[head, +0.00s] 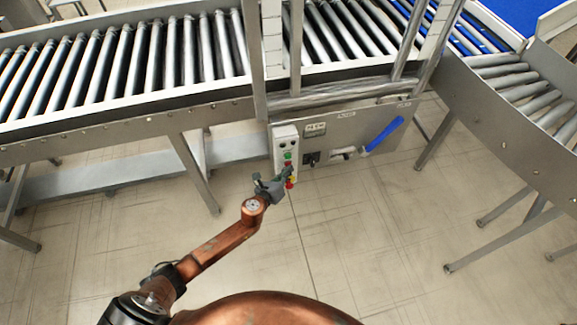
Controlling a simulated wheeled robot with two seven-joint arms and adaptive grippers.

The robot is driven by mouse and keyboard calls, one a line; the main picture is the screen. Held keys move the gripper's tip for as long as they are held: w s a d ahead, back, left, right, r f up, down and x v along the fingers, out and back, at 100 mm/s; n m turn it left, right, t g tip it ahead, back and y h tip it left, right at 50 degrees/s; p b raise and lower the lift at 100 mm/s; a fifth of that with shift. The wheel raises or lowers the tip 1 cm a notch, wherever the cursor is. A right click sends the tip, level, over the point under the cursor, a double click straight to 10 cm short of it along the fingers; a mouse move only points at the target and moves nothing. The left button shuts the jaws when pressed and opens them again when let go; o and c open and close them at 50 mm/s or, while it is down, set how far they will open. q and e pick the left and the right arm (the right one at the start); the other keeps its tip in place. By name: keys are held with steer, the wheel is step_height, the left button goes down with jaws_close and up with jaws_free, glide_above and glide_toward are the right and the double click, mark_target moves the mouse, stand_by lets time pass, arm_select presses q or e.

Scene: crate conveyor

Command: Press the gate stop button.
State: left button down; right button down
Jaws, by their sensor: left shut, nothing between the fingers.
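A light grey control box (285,141) is mounted on the left part of the metal panel under the conveyor. A green button (287,155) shows on its face, with small dark parts close to it. A red button (289,185) shows at the lower end, next to my gripper, with a bit of yellow beside it. My left gripper (286,174) is shut and empty, with its fingertips over the lower part of the box. It partly hides the lower controls. I cannot tell whether it touches a button. My right gripper is not in view.
The metal panel (350,128) also carries a blue lever handle (385,134) on the right. A roller conveyor (150,65) runs across above, with upright gate posts at the box. Another conveyor (510,80) stands at right. The tiled floor (380,235) in front is clear.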

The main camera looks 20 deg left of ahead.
arm_select(q)
steer(key=shift+r, duration=0.1)
steer(key=shift+s+d, duration=0.45)
steer(key=shift+s, duration=0.25)
steer(key=shift+p, duration=0.3)
steer(key=s+d, duration=0.1)
steer(key=s, duration=0.1)
steer(key=s+d+p, duration=0.1)
steer(key=s+d, duration=0.1)
steer(key=shift+s, duration=0.1)
stand_by(0.6)
